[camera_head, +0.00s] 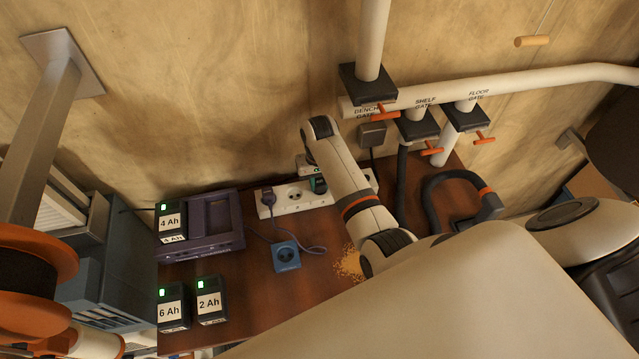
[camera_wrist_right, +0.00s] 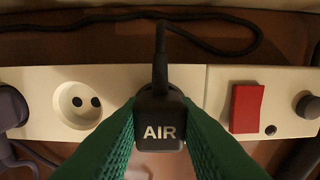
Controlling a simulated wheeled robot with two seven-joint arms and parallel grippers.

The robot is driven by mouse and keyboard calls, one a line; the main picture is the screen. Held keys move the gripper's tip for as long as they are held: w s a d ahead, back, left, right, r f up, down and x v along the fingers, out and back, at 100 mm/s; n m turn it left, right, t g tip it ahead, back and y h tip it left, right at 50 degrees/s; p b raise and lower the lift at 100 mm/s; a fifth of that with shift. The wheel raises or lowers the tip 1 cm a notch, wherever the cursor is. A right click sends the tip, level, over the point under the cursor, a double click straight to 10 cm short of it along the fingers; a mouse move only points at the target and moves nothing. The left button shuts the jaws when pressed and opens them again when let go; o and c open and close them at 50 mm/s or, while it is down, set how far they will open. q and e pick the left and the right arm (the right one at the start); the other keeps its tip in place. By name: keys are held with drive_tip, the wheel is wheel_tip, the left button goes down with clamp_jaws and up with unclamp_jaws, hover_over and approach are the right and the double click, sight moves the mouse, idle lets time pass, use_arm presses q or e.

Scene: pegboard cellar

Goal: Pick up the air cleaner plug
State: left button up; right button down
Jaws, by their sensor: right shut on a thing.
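The air cleaner plug is a black block marked AIR (camera_wrist_right: 160,132), with a dark cord running up from its top in the right wrist view. My right gripper (camera_wrist_right: 160,140) is shut on it, one green finger on each side. The plug is at the white power strip (camera_wrist_right: 30,85), between a round socket and a red switch; I cannot tell whether it is seated or lifted. In the head view my right gripper (camera_head: 318,184) reaches down to the strip (camera_head: 285,207), and the plug is mostly hidden. My left gripper is not in view.
A purple plug (camera_head: 268,197) sits in the strip's left end. A blue socket box (camera_head: 286,256), a purple charger (camera_head: 212,220) and labelled batteries (camera_head: 209,299) stand on the brown bench. Pipes with gates (camera_head: 412,123) are at the right. Sawdust (camera_head: 349,264) lies near my arm.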

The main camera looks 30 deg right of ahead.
sight(319, 180)
drive_tip(key=shift+w+r, duration=0.1)
drive_tip(key=shift+r, duration=0.05)
drive_tip(key=shift+r, duration=0.3)
wheel_tip(319, 180, up, 2)
drive_tip(key=shift+r+b, duration=0.15)
drive_tip(key=shift+b, duration=0.7)
drive_tip(key=s+a+b, duration=0.1)
drive_tip(key=s+a, duration=0.1)
drive_tip(key=s, duration=0.6)
drive_tip(key=s+a+b, duration=0.2)
drive_tip(key=s, duration=0.7)
drive_tip(key=shift+s+a+r, duration=0.15)
drive_tip(key=shift+s+a, duration=0.1)
drive_tip(key=shift+s, duration=0.05)
drive_tip(key=shift+r, duration=0.15)
wheel_tip(319, 180, up, 2)
drive_tip(key=p, duration=0.3)
drive_tip(key=shift+r, duration=0.1)
